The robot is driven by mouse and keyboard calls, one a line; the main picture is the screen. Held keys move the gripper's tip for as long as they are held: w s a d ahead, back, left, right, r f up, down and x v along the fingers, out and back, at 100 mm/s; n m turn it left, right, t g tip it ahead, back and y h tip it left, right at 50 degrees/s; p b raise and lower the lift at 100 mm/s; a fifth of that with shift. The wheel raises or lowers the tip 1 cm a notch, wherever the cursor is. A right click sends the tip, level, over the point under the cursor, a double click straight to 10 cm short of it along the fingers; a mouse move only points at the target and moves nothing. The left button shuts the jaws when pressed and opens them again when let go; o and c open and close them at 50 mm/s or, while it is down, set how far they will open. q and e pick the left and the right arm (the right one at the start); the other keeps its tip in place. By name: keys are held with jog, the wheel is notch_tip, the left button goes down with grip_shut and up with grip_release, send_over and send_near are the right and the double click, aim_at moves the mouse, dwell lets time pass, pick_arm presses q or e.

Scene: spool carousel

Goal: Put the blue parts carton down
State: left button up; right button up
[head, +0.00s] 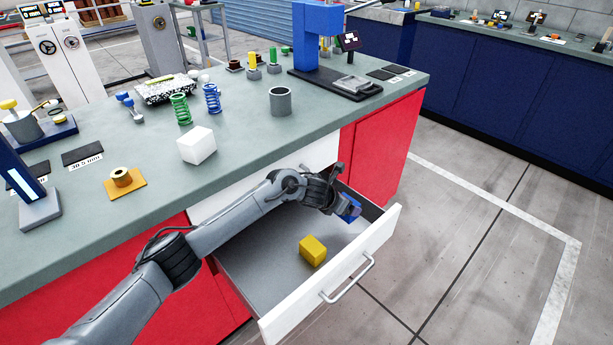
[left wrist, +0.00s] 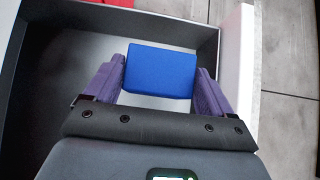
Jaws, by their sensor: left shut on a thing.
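The blue parts carton (left wrist: 160,71) is between the two purple fingers of my left gripper (left wrist: 160,82), which is shut on it. In the head view the carton (head: 352,206) shows only partly, at the end of my left arm, with the rest hidden by the gripper (head: 345,208). The gripper and carton are over the open drawer (head: 265,278), toward its back right. The wrist view shows the drawer floor around the carton; I cannot tell whether the carton touches it. My right gripper is in neither view.
A yellow carton (head: 313,250) lies in the drawer near its front (head: 335,282). The drawer floor left of it is bare. The workbench (head: 245,150) above holds a white cube (head: 197,145), a grey cup (head: 280,101) and springs (head: 212,98).

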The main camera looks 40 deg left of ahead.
pick_arm(q)
jog(key=shift+s+d+r+p, duration=0.15)
jog(key=shift+r+p, duration=0.15)
jog(key=shift+r, duration=0.3)
jog(key=s+d+r+n+y+p, duration=0.1)
jog(key=s+d+r+p, duration=0.2)
jog(key=s+r+p, duration=0.6)
jog(key=s+d+r+p, duration=0.3)
jog(key=s+r+p, duration=0.4)
jog(key=s+p, duration=0.3)
jog(key=w+a+r+m+h+p, duration=0.1)
jog(key=w+a+r+p, duration=0.25)
jog(key=a+r, duration=0.7)
jog(key=w+a+r+p, duration=0.3)
jog(key=w+a+r, duration=0.2)
jog(key=a+r, duration=0.5)
jog(key=shift+s+a+f+b, duration=0.2)
jog(key=shift+s+a+f, duration=0.15)
jog(key=shift+a+f, duration=1.65)
jog(key=shift+s+a+f+b, duration=0.25)
jog(key=shift+s+a+f, duration=0.15)
jog(key=shift+a+f, duration=1.6)
jog(key=shift+s+a+f+b, duration=0.2)
jog(key=shift+s+a+f, duration=0.15)
jog(key=shift+a+f, duration=1.6)
jog(key=shift+a+r, duration=0.4)
